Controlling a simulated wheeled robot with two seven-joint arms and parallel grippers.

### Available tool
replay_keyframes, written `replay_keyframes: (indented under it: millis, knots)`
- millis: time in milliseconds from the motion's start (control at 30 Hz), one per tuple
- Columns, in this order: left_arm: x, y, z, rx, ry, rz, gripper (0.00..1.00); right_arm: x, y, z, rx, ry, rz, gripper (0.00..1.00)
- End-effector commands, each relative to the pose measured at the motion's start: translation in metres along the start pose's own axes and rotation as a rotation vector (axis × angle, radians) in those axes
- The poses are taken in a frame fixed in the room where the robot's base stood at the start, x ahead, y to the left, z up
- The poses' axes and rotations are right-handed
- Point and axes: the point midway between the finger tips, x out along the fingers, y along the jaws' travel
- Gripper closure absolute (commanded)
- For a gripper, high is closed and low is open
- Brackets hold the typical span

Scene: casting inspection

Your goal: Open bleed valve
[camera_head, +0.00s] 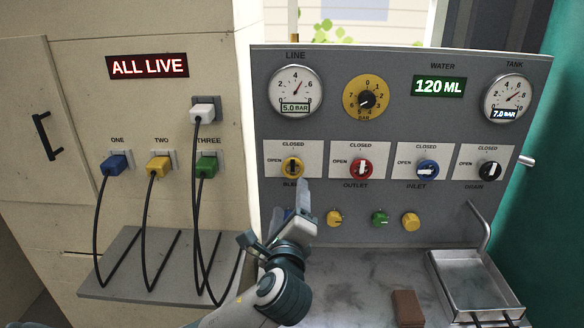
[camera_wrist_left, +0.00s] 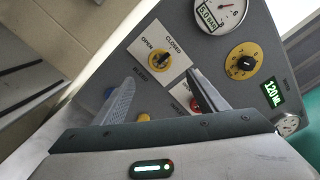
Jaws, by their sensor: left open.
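The bleed valve (camera_head: 292,168) is a yellow round knob with a dark handle, on a white plate marked OPEN at left and CLOSED on top. Its handle looks roughly upright, toward CLOSED, in the head view. It also shows in the left wrist view (camera_wrist_left: 160,60), between and beyond the fingertips. My left gripper (camera_head: 290,212) is below the knob in the head view, apart from it, with its fingers pointing up toward the panel. In the left wrist view its two fingers (camera_wrist_left: 160,82) are spread, with nothing between them. My right gripper is out of view.
Right of the bleed valve are the red outlet knob (camera_head: 361,168), blue inlet knob (camera_head: 428,168) and a black knob (camera_head: 489,170). Small yellow and green knobs (camera_head: 380,217) sit below. A metal tray (camera_head: 440,262) and brown block (camera_head: 407,308) are on the counter. Cables hang at left.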

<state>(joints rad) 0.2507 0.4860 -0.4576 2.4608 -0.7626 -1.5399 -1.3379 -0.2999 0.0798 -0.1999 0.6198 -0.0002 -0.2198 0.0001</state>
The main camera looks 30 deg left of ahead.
Motion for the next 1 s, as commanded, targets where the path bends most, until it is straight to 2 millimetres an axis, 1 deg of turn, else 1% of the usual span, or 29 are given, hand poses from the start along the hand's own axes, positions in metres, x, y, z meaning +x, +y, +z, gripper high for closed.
replay_keyframes:
  millis: [167, 700, 833, 1000]
  knots:
    - [0.026, -0.002, 0.003, 0.004, -0.004, 0.001, 0.34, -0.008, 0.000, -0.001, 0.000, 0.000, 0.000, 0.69]
    - [0.122, -0.002, 0.003, 0.002, -0.002, 0.002, 0.34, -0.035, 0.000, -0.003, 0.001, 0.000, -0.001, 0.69]
    - [0.140, -0.002, 0.002, 0.002, -0.002, 0.001, 0.34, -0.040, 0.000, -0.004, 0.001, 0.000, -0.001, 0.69]
    - [0.153, 0.000, 0.001, 0.001, -0.001, 0.001, 0.34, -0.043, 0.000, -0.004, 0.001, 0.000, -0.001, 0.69]
